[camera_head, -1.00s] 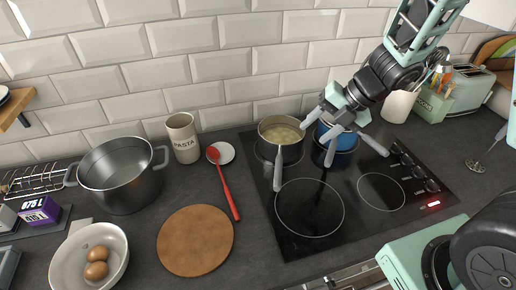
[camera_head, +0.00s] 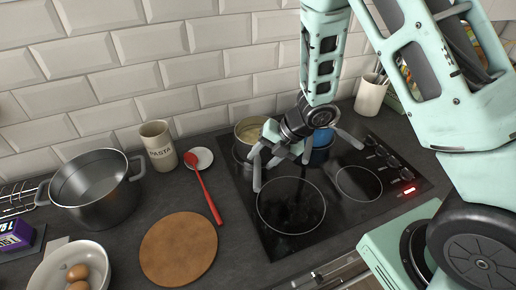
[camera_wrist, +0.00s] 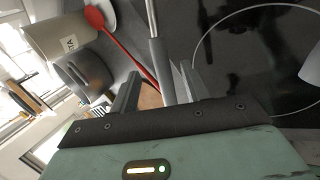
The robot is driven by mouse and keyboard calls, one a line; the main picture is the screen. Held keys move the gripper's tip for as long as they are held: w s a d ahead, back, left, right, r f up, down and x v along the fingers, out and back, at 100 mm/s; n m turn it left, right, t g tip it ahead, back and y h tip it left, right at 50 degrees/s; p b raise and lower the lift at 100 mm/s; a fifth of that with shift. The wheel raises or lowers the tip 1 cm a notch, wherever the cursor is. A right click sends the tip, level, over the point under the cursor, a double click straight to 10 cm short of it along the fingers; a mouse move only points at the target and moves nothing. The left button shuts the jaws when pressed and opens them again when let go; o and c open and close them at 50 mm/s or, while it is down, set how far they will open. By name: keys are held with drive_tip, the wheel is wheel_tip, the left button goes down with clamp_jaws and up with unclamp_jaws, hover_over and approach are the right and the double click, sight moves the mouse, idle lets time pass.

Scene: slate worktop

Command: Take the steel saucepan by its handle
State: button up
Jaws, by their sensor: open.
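The steel saucepan (camera_head: 246,151) stands on the back left of the hob, with pale yellowish contents. Its grey handle (camera_head: 257,176) points towards the front. My gripper (camera_head: 266,154) is at the handle, just in front of the pan, and hides part of the pan and handle. In the wrist view the handle (camera_wrist: 158,62) runs between the two open fingers, nearer the right one. I cannot tell whether either finger touches it.
A blue pan (camera_head: 320,150) stands close by on the right, its handle (camera_head: 350,139) pointing right. A red spoon (camera_head: 205,190), pasta jar (camera_head: 158,147), round wooden board (camera_head: 178,249) and large pot (camera_head: 92,187) are to the left. The hob's front (camera_head: 290,212) is clear.

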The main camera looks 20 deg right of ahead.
sight(260, 162)
drive_tip(key=shift+p+x, duration=0.55)
drive_tip(key=shift+x, duration=1.45)
drive_tip(key=shift+d, duration=0.15)
clamp_jaws()
